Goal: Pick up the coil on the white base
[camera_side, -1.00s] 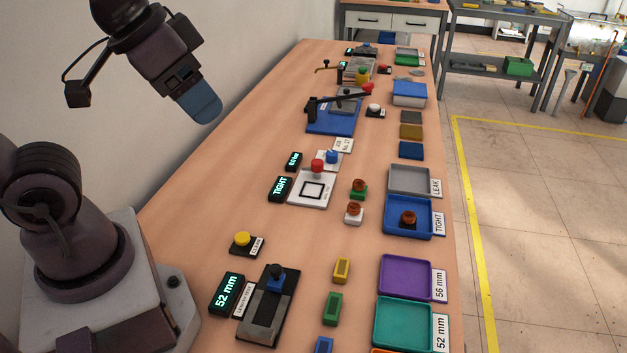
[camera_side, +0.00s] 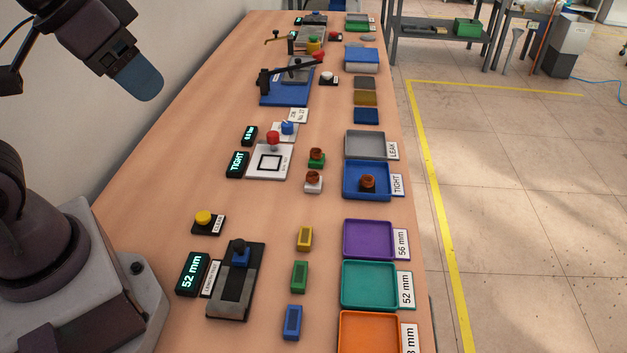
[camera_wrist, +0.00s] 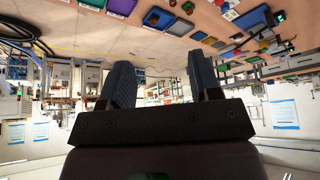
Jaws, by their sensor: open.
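The coil on the white base (camera_side: 313,182) is a small copper-brown coil standing upright on the table, right of the white square plate. A similar coil on a green base (camera_side: 316,158) stands just behind it. A third coil (camera_side: 368,182) sits in the blue tray marked TIGHT (camera_side: 350,195). My gripper (camera_side: 150,90) is raised high at the upper left of the side view, well apart from the coils. In the wrist view my gripper (camera_wrist: 163,85) shows two dark fingers spread apart with nothing between them.
Yellow, green and blue blocks (camera_side: 299,277) stand in front of the coil. A grey LEAK tray (camera_side: 370,145) and purple tray (camera_side: 369,240) line the right edge. A white plate with a red knob (camera_side: 273,139) and a TIGHT display (camera_side: 237,165) are to the left.

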